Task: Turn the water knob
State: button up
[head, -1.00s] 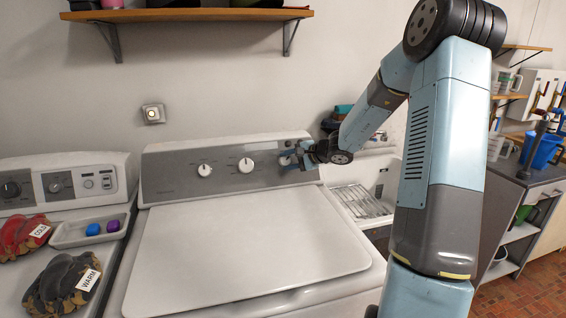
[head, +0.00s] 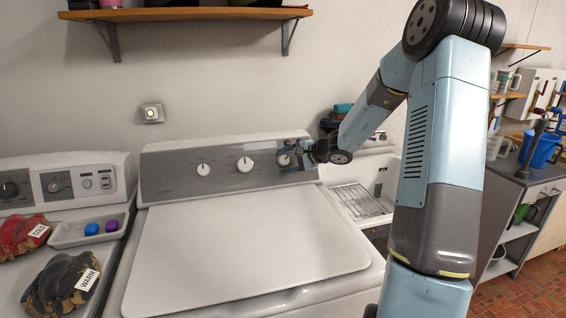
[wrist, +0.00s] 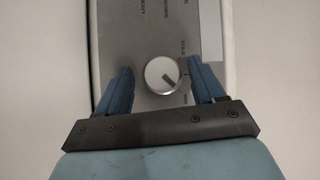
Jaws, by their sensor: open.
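The washer's control panel (head: 220,174) is grey and carries three round knobs in a row. The rightmost knob (head: 284,160) is beside my gripper (head: 291,159) and partly hidden by it. In the wrist view this knob (wrist: 162,74) is round and pale with a dark pointer mark toward the lower right. My gripper also shows there (wrist: 162,84), with one blue finger on each side of the knob. The fingers are open, and a gap shows between each finger and the knob.
The middle knob (head: 245,164) and left knob (head: 203,169) are clear of my arm. The white washer lid (head: 245,245) is shut and bare. A second machine with gloves (head: 62,283) and a small tray (head: 70,240) stands left. A sink (head: 382,172) is at right.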

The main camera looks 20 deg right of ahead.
jog(key=v, duration=1.3)
jog(key=shift+s+d, duration=0.25)
jog(key=shift+s, duration=0.05)
jog(key=shift+a+r, duration=0.1)
jog(key=s+a+r+n+g+h, duration=0.1)
jog(key=s+a+r+n+g, duration=0.25)
jog(key=s+a, duration=0.4)
jog(key=s+a+r+n+g+h, duration=0.2)
jog(key=s+a+n, duration=0.2)
jog(key=s+a, duration=0.3)
jog(key=s+d+r+n+h, duration=0.1)
jog(key=s+r+n+h, duration=0.1)
jog(key=s, duration=0.7)
jog(key=s+d+r+n+t+h, duration=0.1)
jog(key=s+d+r+n+h, duration=0.1)
jog(key=s, duration=0.8)
jog(key=shift+d+n+h, duration=0.2)
jog(key=shift+n+h, duration=0.25)
jog(key=shift+h, duration=0.35)
